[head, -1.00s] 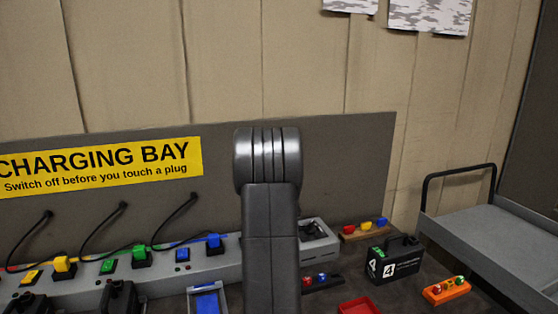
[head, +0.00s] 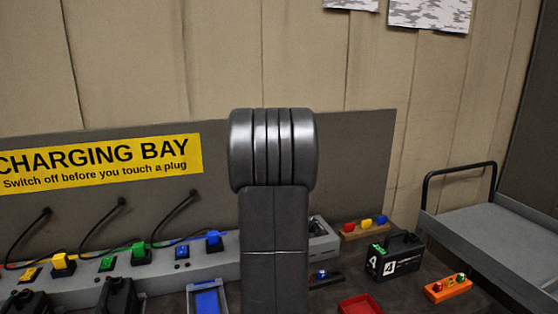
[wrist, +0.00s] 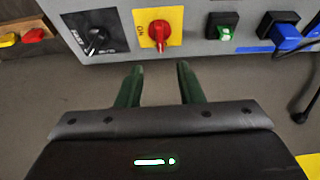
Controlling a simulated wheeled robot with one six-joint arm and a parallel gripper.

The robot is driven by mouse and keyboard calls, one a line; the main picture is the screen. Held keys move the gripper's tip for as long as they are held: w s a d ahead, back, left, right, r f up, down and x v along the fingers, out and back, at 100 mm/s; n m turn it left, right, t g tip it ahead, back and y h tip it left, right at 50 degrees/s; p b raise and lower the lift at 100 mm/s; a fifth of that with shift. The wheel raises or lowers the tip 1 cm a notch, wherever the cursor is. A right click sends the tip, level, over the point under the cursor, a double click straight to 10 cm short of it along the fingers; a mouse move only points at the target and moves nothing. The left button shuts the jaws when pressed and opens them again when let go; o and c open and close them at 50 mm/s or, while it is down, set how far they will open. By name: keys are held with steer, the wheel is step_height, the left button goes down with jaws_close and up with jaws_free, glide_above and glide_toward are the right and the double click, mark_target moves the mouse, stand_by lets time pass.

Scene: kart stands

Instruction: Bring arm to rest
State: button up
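My arm (head: 273,215) stands upright in the middle of the head view and hides part of the bench. My gripper (wrist: 157,78) shows in the wrist view with its two dark green fingers apart and nothing between them. The fingers point at the front of a grey panel. On that panel are a red rotary switch (wrist: 160,33) on a yellow plate and a black dial (wrist: 96,40). The gripper itself is not visible in the head view.
Coloured plugs, including a green one (head: 139,250), sit along the charging strip (head: 225,263). A black battery marked 4 (head: 394,257), an orange block (head: 448,288), a red tray (head: 359,305) and a blue-lined tray (head: 207,299) are on the bench. A grey trolley (head: 490,235) stands right.

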steer(key=p+x, duration=0.1)
steer(key=x, duration=1)
steer(key=shift+w+a+f, duration=0.1)
steer(key=shift+f, duration=0.1)
steer(key=shift+m+h, duration=0.3)
steer(key=shift+m, duration=0.6)
steer(key=shift+a+m+h+b, duration=0.15)
steer(key=shift+m+h, duration=0.2)
steer(key=shift+m, duration=0.55)
steer(key=shift+m+h+b, duration=0.15)
steer(key=shift+m+h, duration=0.2)
steer(key=shift+m, duration=0.55)
steer(key=shift+m+h, duration=0.5)
steer(key=shift+m, duration=0.8)
steer(key=shift+r, duration=0.1)
